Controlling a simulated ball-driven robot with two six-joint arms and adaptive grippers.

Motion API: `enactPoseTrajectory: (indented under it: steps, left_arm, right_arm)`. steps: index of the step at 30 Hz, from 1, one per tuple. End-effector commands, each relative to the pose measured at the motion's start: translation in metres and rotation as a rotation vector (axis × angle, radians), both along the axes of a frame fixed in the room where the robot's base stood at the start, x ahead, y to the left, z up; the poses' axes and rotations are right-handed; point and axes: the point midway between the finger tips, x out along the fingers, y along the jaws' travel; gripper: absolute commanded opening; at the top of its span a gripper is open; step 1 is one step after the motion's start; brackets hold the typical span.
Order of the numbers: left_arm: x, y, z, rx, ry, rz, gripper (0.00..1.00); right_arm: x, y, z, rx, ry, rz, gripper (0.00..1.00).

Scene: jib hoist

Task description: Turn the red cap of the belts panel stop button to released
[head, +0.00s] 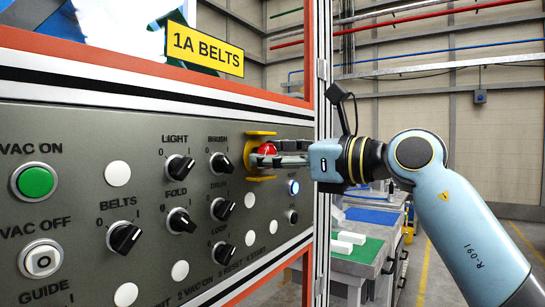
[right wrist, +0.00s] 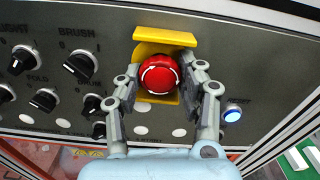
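The red cap (right wrist: 159,75) of the stop button is a round mushroom head with pale arrow marks, set in a yellow guard (right wrist: 165,36) on the grey panel. In the head view the cap (head: 267,149) shows partly, behind the fingers. My right gripper (head: 279,153) reaches in from the right. In the right wrist view its two fingers (right wrist: 160,84) lie on either side of the cap, close against it, and look shut on it. Whether the cap is latched or released cannot be told. My left gripper is not in view.
A yellow "1A BELTS" sign (head: 205,48) hangs above the panel. Black knobs, including the BRUSH knob (head: 222,163), sit left of the guard. A lit blue button (head: 293,187) is just below the gripper. An aluminium post (head: 322,230) stands at the panel's right edge.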

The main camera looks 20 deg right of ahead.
Motion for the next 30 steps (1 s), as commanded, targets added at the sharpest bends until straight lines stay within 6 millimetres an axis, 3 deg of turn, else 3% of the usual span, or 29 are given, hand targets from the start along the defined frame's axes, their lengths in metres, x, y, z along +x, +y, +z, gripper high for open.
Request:
enactPoseTrajectory:
  steps: [1,6,16,26,27,30]
  left_arm:
    - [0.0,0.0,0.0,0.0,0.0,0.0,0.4]
    - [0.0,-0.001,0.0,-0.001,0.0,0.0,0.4]
    - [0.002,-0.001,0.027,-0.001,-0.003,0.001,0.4]
    - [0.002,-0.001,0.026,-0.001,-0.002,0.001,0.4]
    - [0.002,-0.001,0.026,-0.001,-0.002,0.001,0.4]
    - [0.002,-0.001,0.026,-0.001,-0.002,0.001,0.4]
  right_arm:
    - [0.0,0.0,0.0,0.0,0.0,0.0,0.29]
    - [0.0,0.0,0.0,0.0,0.0,0.0,0.06]
    - [0.0,0.0,0.003,0.139,0.11,0.0,0.06]
    - [0.0,0.0,0.0,0.159,0.121,-0.001,0.06]
    - [0.0,0.0,0.0,0.159,0.121,-0.001,0.43]
    - [0.0,0.0,0.0,0.158,0.122,0.0,0.56]
